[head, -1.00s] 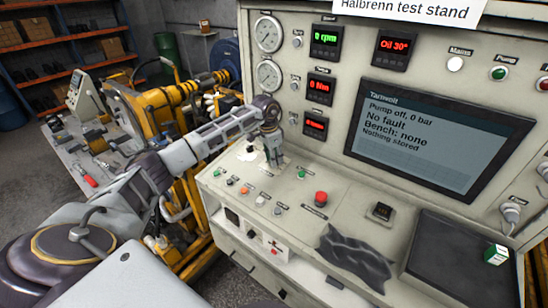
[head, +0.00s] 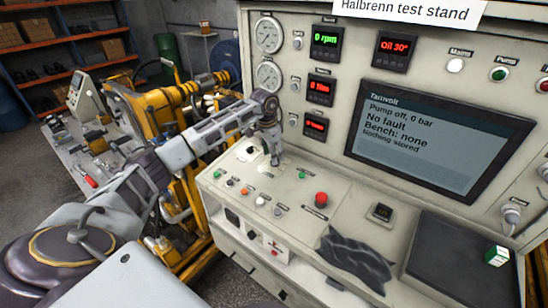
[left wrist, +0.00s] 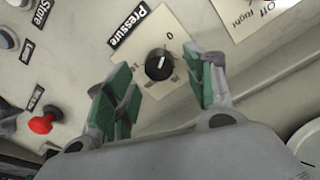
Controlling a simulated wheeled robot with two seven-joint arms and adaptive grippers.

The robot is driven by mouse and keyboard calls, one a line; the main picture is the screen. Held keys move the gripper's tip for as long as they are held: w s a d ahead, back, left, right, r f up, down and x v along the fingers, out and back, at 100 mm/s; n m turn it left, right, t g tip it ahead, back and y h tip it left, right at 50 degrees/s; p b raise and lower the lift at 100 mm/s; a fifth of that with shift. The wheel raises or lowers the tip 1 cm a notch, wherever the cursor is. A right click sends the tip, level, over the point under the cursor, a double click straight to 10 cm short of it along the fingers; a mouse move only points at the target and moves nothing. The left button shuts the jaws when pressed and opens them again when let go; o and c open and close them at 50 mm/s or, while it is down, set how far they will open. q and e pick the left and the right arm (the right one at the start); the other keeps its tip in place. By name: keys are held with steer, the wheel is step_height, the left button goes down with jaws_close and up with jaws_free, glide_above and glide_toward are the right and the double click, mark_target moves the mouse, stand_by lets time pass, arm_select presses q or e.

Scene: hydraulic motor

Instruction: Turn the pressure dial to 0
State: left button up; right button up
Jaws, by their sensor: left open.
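The pressure dial (left wrist: 159,64) is a round black knob with a white pointer line, on a pale plate labelled "Pressure" with a 0 mark at its upper right. In the left wrist view the white line lies near the knob's middle; I cannot tell exactly which mark it points at. My left gripper (left wrist: 160,92) is open, its green-padded fingers on either side of the dial and apart from it. In the head view my left gripper (head: 274,158) points down over the left part of the sloping panel and hides the dial. My right gripper is not in view.
A red mushroom button (head: 320,198) and several small buttons sit on the panel near the gripper. The screen (head: 437,138) reads "Pump off, 0 bar". A yellow machine frame (head: 180,100) stands at the left.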

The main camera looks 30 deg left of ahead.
arm_select(q)
step_height(320, 180, up, 9)
steer(key=s, duration=0.1)
steer(key=shift+a+r, duration=0.2)
steer(key=shift+a, duration=0.05)
steer(key=shift+s+f, duration=0.1)
steer(key=shift+s, duration=0.1)
stand_by(0.6)
